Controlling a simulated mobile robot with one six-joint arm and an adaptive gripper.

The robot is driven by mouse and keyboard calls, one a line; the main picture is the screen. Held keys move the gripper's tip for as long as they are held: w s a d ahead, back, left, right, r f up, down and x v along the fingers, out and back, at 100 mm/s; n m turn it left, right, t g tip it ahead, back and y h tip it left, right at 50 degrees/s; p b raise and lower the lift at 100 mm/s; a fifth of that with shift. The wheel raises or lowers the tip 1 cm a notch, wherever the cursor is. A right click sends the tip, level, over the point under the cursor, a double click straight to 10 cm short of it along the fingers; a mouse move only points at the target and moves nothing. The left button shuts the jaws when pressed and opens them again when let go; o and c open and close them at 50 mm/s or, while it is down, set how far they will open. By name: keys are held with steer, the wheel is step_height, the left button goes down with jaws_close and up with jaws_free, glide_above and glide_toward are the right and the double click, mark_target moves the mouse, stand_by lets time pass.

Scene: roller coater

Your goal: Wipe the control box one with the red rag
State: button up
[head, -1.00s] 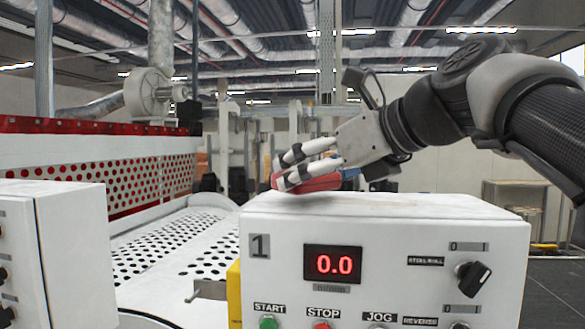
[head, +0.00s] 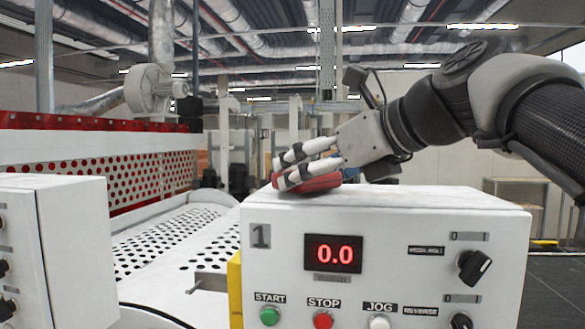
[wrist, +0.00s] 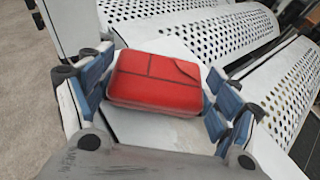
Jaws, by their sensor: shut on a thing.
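Control box one (head: 400,228) is a white box marked "1", with a red 0.0 display, knobs and buttons on its front. The red rag (head: 310,184) is a folded red block between the fingers of my gripper (head: 303,170). My gripper is shut on it at the left part of the box's top, and its underside looks to be at or touching the top surface. In the wrist view the rag (wrist: 155,78) sits between the blue-padded fingers, over the white top of the box.
Another white control box (head: 72,235) stands at the left. Behind are a perforated white conveyor surface (head: 180,240) and a red-and-white perforated guard (head: 80,175). A yellow part (head: 235,285) shows beside box one. The right half of the box's top is clear.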

mark_target(338, 179)
steer(key=shift+f, duration=0.35)
steer(key=shift+s+d+p, duration=0.25)
steer(key=shift+d+p, duration=0.05)
steer(key=shift+d, duration=1)
steer(key=shift+s+d+p, duration=0.25)
steer(key=shift+d, duration=1.05)
steer(key=shift+s+d+f, duration=0.15)
steer(key=shift+s+d, duration=0.05)
steer(key=shift+d, duration=0.75)
steer(key=shift+s+d+r, duration=0.1)
steer(key=shift+s+d, duration=0.1)
steer(key=shift+d, duration=0.9)
steer(key=shift+s+d+r, duration=0.1)
steer(key=shift+s+d, duration=0.1)
steer(key=shift+d, duration=0.9)
steer(key=shift+s+d+r, duration=0.1)
steer(key=shift+s+d, duration=0.1)
steer(key=shift+d, duration=0.9)
steer(key=shift+d, duration=0.1)
